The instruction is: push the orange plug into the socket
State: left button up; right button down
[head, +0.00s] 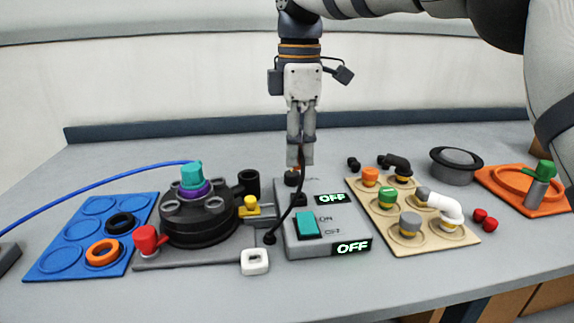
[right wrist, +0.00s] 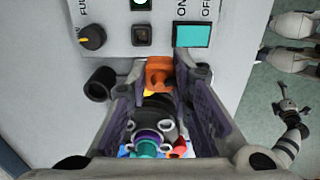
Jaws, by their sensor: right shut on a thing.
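The orange plug (right wrist: 158,71) is between the fingertips of my right gripper (head: 300,160), which is shut on it. In the head view the fingers mostly hide the plug, and its dark cable hangs down in front of the control box. The gripper points down from above, over the far part of the box. The socket (right wrist: 142,37), a dark square opening, shows in the right wrist view between the yellow-marked knob (right wrist: 92,37) and the teal switch (right wrist: 192,34). The plug appears apart from it, lower in that picture. My left gripper is not in view.
The grey control box (head: 345,229) has two displays reading OFF. A black round fixture (head: 198,222) and blue tray (head: 62,262) stand left of it. A tan board (head: 385,213) with pipe fittings is on the right, near an orange tray (head: 500,186). A white ring (head: 254,261) lies near the front.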

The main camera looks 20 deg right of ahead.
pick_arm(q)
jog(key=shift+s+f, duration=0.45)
pick_arm(e)
jog(key=shift+w+d, duration=0.8)
jog(key=shift+w, duration=0.3)
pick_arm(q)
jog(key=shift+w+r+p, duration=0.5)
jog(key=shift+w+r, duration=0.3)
pick_arm(e)
jog(key=shift+w+f, duration=0.1)
jog(key=shift+f, duration=3.5)
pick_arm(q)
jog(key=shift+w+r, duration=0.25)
pick_arm(e)
jog(key=shift+r, duration=0.1)
jog(key=shift+f, duration=0.25)
